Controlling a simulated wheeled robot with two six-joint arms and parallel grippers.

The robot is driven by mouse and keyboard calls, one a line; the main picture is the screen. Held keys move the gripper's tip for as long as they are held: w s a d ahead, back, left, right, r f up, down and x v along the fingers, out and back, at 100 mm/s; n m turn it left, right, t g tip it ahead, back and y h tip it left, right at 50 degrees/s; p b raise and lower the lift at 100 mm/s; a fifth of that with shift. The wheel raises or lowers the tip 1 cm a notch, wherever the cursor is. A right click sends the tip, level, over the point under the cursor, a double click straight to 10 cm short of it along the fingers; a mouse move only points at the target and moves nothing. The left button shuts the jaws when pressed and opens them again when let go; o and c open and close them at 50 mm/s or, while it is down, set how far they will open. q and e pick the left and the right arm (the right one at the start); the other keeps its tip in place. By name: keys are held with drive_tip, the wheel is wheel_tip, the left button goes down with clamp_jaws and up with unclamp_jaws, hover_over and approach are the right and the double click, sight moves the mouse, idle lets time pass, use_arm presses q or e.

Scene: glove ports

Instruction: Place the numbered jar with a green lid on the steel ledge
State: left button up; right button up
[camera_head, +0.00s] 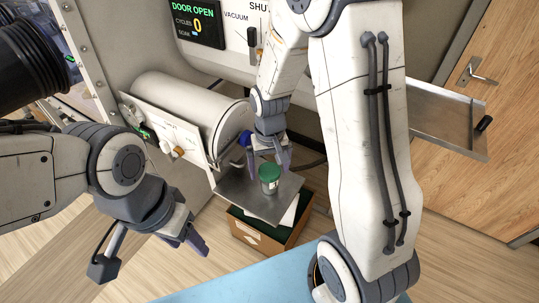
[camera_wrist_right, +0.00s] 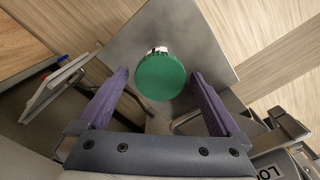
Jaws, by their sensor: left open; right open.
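The jar with a green lid (camera_head: 269,178) stands upright on a grey steel ledge (camera_head: 240,196) below the white cylinder. In the right wrist view its round green lid (camera_wrist_right: 160,76) faces the camera, and the bare ledge (camera_wrist_right: 205,32) shows around it. My right gripper (camera_head: 269,163) is open above and beside the jar. In the right wrist view its two purple fingers (camera_wrist_right: 157,98) are spread, with the lid between and slightly beyond them, apart from both. My left gripper (camera_head: 150,255) is open and empty over the floor at lower left. The jar's number cannot be read.
A cardboard box (camera_head: 262,236) stands on the floor under the ledge. The white cylinder (camera_head: 195,110) with its hinged door (camera_head: 160,130) is left of my right gripper. A metal tray (camera_head: 440,118) juts out at right. A blue surface (camera_head: 240,284) lies at the front.

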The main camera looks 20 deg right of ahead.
wheel_tip(320, 180, up, 6)
drive_tip(key=shift+f, duration=0.1)
drive_tip(key=shift+a+r, duration=0.15)
drive_tip(key=shift+r, duration=0.2)
drive_tip(key=s+a+r+n, duration=0.2)
drive_tip(key=s+a+n, duration=0.2)
drive_tip(key=s, duration=0.5)
drive_tip(key=s+a+r+n+y, duration=0.1)
drive_tip(key=s+a+r+n, duration=0.2)
drive_tip(key=s+a, duration=0.5)
drive_tip(key=shift+s+r+n, duration=0.3)
drive_tip(key=shift+s+n, duration=0.55)
drive_tip(key=shift+n, duration=0.05)
drive_tip(key=shift+a, duration=0.1)
